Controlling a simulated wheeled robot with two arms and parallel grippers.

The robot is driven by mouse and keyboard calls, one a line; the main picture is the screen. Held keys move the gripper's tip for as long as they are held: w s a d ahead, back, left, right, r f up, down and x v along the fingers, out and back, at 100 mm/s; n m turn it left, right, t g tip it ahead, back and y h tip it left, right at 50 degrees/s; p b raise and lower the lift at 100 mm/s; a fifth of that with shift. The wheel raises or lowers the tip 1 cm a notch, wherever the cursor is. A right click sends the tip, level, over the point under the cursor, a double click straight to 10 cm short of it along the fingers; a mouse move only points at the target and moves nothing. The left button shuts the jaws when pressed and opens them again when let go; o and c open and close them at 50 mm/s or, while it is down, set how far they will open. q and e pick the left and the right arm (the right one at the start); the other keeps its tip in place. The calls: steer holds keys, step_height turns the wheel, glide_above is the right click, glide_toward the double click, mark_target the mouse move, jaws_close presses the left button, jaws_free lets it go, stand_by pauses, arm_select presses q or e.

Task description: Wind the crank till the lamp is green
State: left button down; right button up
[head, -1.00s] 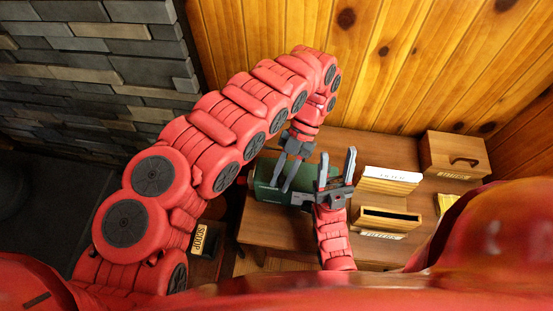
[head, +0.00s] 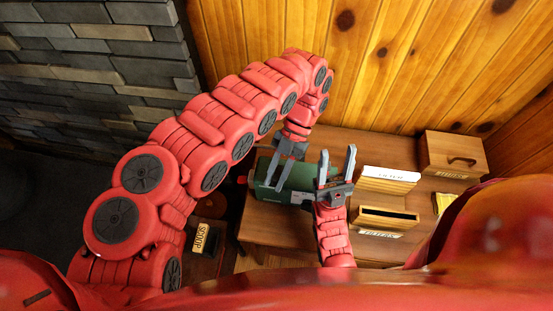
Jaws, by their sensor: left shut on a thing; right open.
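The wooden desk (head: 267,232) also bears a white-topped holder (head: 389,175), a slotted wooden box (head: 385,218) and a wooden box with a handle (head: 453,155) at right. A plank wall (head: 400,60) stands behind.

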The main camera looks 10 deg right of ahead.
arm_select(q)
steer(key=shift+w+a, duration=0.2)
steer(key=shift+a+f+b, duration=0.1)
steer(key=shift+b, duration=0.45)
steer(key=shift+w+a+b, duration=0.15)
steer(key=shift+b, duration=0.2)
steer(key=c, duration=0.7)
jaws_free()
